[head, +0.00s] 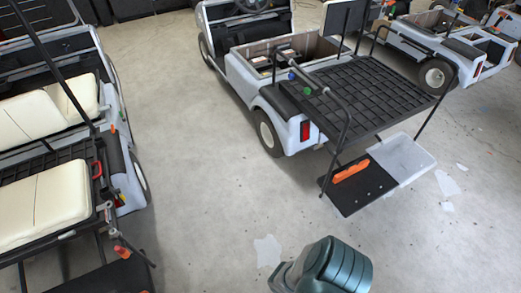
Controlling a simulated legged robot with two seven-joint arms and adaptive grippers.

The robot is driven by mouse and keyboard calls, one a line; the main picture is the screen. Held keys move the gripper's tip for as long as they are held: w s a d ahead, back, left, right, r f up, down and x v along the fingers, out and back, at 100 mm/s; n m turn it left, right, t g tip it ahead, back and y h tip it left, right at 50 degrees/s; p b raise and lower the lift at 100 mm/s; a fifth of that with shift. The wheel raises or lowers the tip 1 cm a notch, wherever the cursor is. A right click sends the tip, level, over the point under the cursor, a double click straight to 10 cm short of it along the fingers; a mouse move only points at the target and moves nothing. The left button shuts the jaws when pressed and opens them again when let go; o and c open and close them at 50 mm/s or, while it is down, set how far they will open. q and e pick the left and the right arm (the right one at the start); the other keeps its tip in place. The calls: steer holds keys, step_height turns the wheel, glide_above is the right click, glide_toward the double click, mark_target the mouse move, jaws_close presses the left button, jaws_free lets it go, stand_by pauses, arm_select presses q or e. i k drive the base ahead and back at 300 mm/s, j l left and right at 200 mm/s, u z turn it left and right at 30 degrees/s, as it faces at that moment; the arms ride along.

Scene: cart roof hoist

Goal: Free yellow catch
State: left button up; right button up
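A small yellow piece (117,193), which may be the yellow catch, shows on the rear side of the left cart (127,170). It is too small to tell whether it is fastened or free. A red handle-like part (97,170) sits just above and left of it, on the black frame. Neither gripper shows in the head view. A teal ribbed rounded part at the bottom edge looks like part of my own body, with no fingers visible.
A second cart (300,130) with a black slatted rear deck (365,95) stands at the centre right, with an orange piece (351,171) on its low black step. A third cart (465,50) is behind it. Open concrete floor (195,170) lies between the left and centre carts.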

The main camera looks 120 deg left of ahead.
mark_target(121, 195)
steer(key=z, duration=0.5)
steer(key=j+z, duration=0.1)
steer(key=z, duration=0.35)
steer(key=k+z, duration=0.1)
steer(key=z, duration=0.85)
steer(key=k+z, duration=0.1)
steer(key=z, duration=0.4)
steer(key=k+l+z, duration=0.1)
steer(key=k+z, duration=0.2)
steer(key=z, duration=0.2)
steer(key=k+l+z, duration=0.2)
steer(key=z, duration=0.3)
steer(key=k+l+z, duration=0.3)
steer(key=z, duration=0.15)
steer(key=k+l+z, duration=0.15)
steer(key=l+z, duration=0.35)
steer(key=j, duration=0.1)
